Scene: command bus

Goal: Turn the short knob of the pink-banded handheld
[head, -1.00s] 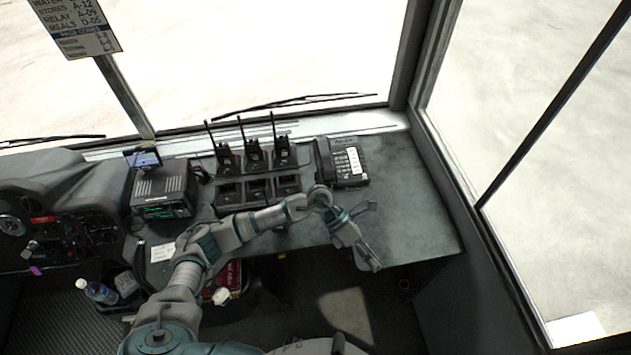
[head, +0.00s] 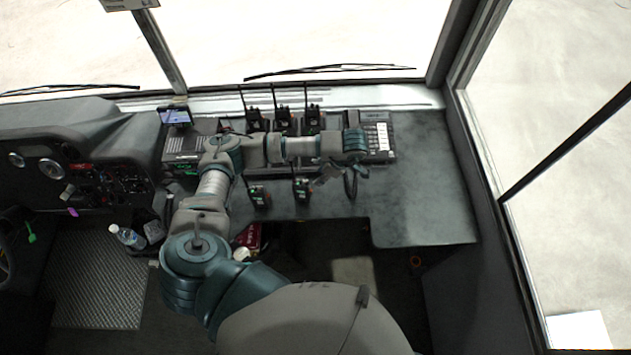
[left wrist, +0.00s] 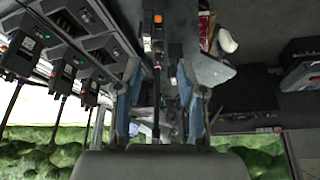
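Two dark handhelds show in front of my left forearm in the head view, a left one (head: 259,196) and a right one (head: 302,188), both near the counter's front edge. My left gripper (head: 338,182) is just right of the right one, pointing down at the counter. In the left wrist view the gripper (left wrist: 160,75) is open, its fingers apart. My right gripper is not in view.
Several more handhelds stand in the charger at the back, one of them here (head: 283,118). A desk phone (head: 378,140) is right of it, and a radio box with a small screen (head: 175,116) is left. The counter's right part (head: 430,180) is clear.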

